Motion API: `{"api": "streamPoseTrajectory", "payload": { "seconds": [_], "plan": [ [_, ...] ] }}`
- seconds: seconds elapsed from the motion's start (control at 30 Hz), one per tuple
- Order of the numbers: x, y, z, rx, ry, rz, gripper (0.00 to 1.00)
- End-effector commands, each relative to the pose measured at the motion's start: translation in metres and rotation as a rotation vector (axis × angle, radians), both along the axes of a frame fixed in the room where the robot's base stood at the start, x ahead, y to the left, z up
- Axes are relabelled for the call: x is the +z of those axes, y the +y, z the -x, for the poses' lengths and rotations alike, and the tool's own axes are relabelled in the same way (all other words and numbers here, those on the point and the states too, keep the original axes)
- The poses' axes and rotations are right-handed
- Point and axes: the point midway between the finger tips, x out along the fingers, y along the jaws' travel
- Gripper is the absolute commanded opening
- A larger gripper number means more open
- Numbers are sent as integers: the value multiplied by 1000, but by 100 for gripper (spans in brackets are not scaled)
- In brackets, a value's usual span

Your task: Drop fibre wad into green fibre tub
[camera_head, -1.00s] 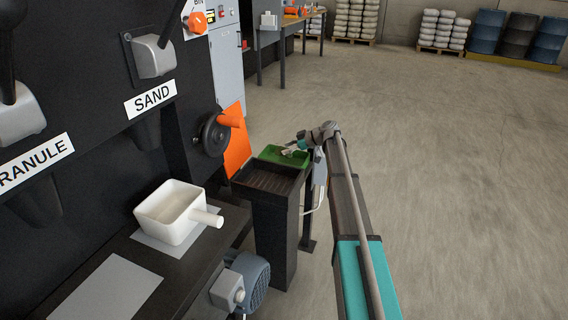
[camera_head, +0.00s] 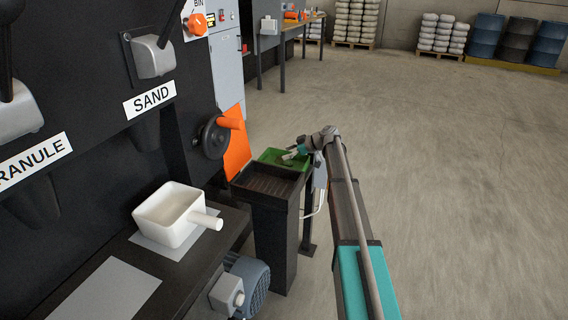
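The green fibre tub (camera_head: 269,156) stands at the far end of a black stand, just behind a dark slatted tray. My gripper (camera_head: 287,157) is at the end of my outstretched arm, at the tub's right side and over its opening. The gripper is small here, and I cannot tell whether its fingers are open or shut. I cannot make out a fibre wad at the fingers. The tub's inside shows only in part, with a dark patch in it that I cannot identify.
The dark slatted tray (camera_head: 267,186) is in front of the tub. An orange panel (camera_head: 236,144) and a handwheel (camera_head: 215,137) are to its left. A white scoop (camera_head: 172,211) sits on the machine's ledge. The floor to the right is clear.

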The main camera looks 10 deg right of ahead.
Motion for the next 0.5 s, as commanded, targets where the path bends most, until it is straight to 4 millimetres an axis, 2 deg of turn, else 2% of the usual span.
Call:
{"api": "streamPoseTrajectory", "payload": {
  "seconds": [0.5],
  "plan": [
    [1, 0, 0, 0, 0, 0, 100]
  ]
}}
